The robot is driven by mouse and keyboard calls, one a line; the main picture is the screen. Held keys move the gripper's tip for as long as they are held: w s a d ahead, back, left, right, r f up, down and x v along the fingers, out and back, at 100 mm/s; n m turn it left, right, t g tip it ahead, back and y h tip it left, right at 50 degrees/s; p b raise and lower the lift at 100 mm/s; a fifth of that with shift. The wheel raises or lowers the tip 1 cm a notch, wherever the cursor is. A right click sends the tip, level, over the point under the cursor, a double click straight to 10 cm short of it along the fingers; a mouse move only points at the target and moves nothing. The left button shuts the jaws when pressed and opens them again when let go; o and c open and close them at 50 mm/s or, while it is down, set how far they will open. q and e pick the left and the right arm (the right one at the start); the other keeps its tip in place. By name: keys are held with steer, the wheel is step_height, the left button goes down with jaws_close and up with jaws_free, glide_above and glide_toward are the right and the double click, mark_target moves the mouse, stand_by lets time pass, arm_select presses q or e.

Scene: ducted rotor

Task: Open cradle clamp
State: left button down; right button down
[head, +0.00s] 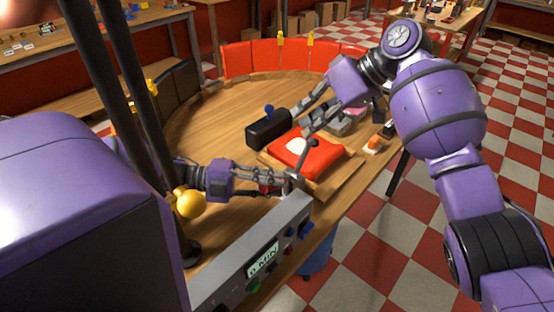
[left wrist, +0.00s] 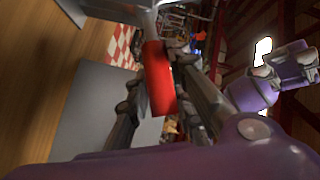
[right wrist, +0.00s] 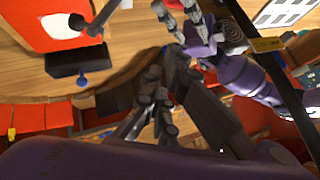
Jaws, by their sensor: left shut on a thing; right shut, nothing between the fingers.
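My left gripper (head: 284,181) is low by the front edge of the wooden bench, beside the grey control box. In the left wrist view its fingers (left wrist: 158,95) are shut on a red handle (left wrist: 157,72), which joins a pale metal part at its top. This looks like the clamp's handle; the rest of the clamp is hidden or too small to tell. A red piece with a white disc (head: 308,155) lies on a wooden board just beyond. My right gripper (head: 308,105) is shut and empty above the bench, near a black block with a blue knob (head: 268,131).
The grey control box (head: 235,265) with a green display stands at the front edge. A thin grey rod (head: 318,127) reaches over the red piece. Red panels (head: 272,58) ring the far side.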

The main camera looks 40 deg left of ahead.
arm_select(q)
steer(key=shift+s+f, duration=0.2)
steer(key=shift+f, duration=0.15)
arm_select(e)
steer(key=shift+s+a+f, duration=0.75)
steer(key=shift+s+f, duration=0.15)
steer(key=shift+f, duration=1)
steer(key=shift+s+a+f, duration=0.75)
steer(key=shift+s+f, duration=0.1)
steer(key=shift+f, duration=1.1)
steer(key=shift+s+a+f, duration=0.75)
steer(key=shift+s+f, duration=0.15)
steer(key=shift+f, duration=1)
